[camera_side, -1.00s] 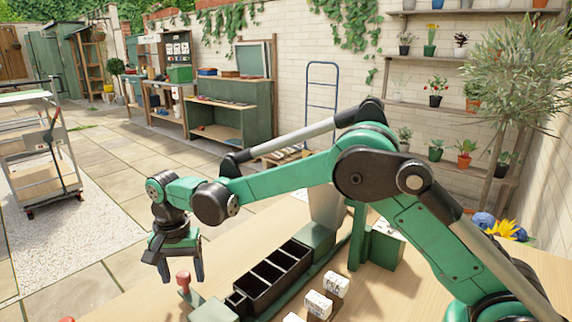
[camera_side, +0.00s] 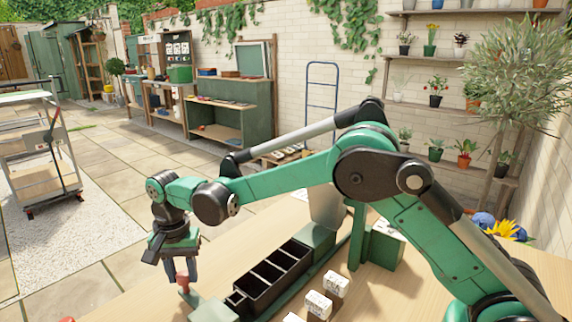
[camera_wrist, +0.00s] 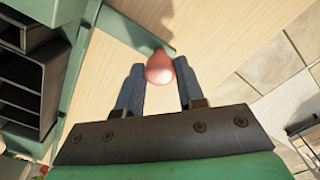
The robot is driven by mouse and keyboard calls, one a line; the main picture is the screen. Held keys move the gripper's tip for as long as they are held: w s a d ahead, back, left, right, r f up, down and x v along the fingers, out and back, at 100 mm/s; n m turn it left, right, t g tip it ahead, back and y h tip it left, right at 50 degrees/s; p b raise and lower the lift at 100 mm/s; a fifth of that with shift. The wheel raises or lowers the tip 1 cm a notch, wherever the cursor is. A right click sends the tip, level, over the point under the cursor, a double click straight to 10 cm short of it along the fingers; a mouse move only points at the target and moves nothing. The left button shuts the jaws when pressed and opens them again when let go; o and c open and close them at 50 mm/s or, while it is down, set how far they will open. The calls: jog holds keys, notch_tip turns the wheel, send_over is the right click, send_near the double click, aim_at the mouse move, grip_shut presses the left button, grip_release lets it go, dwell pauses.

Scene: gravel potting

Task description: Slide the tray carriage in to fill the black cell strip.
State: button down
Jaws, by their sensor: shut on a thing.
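The black cell strip (camera_side: 268,281) is an open box with several compartments, lying on the wooden bench in the side view. Its cells look dark and empty; part of it shows at the left of the wrist view (camera_wrist: 22,100). The green carriage (camera_wrist: 78,75) runs along its side, and a green bar leads from it to a red knob (camera_wrist: 160,70). My gripper (camera_side: 182,280) points down at the near-left end of the strip, shut on the red knob. In the wrist view the knob shows between the fingertips.
A grey metal chute (camera_side: 326,207) and a green post (camera_side: 357,237) stand beyond the far end of the strip. Dark blocks with white labelled tops (camera_side: 318,304) stand on the bench to the right. A green block (camera_side: 213,311) lies near the knob.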

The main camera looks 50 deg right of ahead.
jog(key=shift+d, duration=0.1)
dwell(0.7)
jog(key=d, duration=2.3)
jog(key=c, duration=0.5)
grip_release()
jog(key=shift+c, duration=0.2)
jog(key=shift+r, duration=2.8)
